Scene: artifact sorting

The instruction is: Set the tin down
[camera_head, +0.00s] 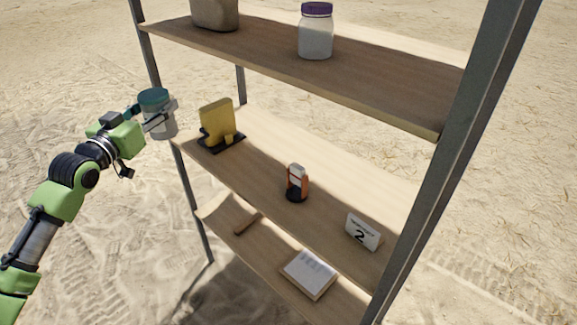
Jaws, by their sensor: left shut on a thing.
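My left gripper (160,113) is shut on a grey tin (154,97) with a teal lid. The tin is upright and held in the air at the left end of the shelf unit, in front of its left post. It looks close to the left edge of the middle shelf (330,190); whether it touches the shelf or post I cannot tell. The gripper's fingers cover part of the tin's side. My right gripper is not in view.
The middle shelf holds a yellow block on a black stand (217,124), a small orange-and-black object (297,183) and a "2" sign (362,232). Bare wood lies between them. Metal posts (445,165) frame the shelves.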

